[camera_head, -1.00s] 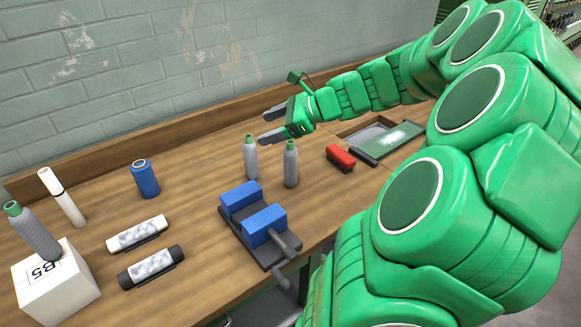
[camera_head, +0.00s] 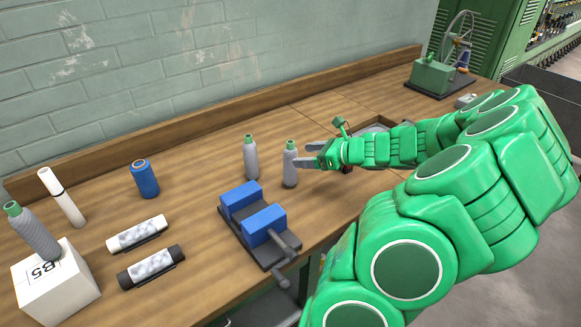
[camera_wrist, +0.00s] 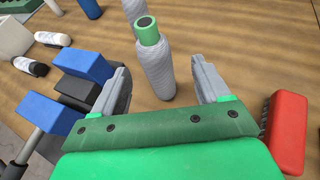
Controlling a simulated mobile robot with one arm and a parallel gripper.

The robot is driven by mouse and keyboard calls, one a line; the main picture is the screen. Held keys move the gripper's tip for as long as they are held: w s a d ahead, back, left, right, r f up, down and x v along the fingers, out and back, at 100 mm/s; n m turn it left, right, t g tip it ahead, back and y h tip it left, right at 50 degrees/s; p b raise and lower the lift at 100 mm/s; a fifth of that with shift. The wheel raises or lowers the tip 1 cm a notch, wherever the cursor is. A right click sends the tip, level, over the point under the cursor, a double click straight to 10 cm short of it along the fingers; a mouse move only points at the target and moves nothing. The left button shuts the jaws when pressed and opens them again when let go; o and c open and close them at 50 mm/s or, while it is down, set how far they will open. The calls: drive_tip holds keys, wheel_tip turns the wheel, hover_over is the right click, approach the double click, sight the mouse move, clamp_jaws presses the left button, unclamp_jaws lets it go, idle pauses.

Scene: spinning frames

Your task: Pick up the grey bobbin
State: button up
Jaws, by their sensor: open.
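Several grey bobbins with green tops show. One grey bobbin (camera_head: 290,167) stands upright on the bench at my gripper's tips, and in the wrist view it (camera_wrist: 155,70) appears between the two fingers. A second grey bobbin (camera_head: 251,160) stands just to its left; in the wrist view part of it (camera_wrist: 132,9) shows behind the first. My gripper (camera_head: 303,155) is open, with a finger on each side of the nearest bobbin. I cannot tell whether either finger touches it.
A blue-jawed vise (camera_head: 252,225) stands close in front of the bobbins. A red brush (camera_wrist: 286,130) lies right of my gripper in the wrist view. A blue spool (camera_head: 145,180), a white tube and two white-wrapped rolls (camera_head: 150,268) are at the left. A hand-wheel machine (camera_head: 440,75) stands far right.

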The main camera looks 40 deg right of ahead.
sight(285, 165)
drive_tip(key=shift+w+a+f, duration=0.6)
drive_tip(key=shift+w+f, duration=0.4)
drive_tip(key=shift+w, duration=0.05)
drive_tip(key=shift+w+a+f, duration=0.6)
drive_tip(key=shift+w+f, duration=0.45)
drive_tip(key=shift+w+a+f, duration=0.6)
drive_tip(key=shift+w+f, duration=0.4)
drive_tip(key=shift+w, duration=0.05)
drive_tip(key=c, duration=1.1)
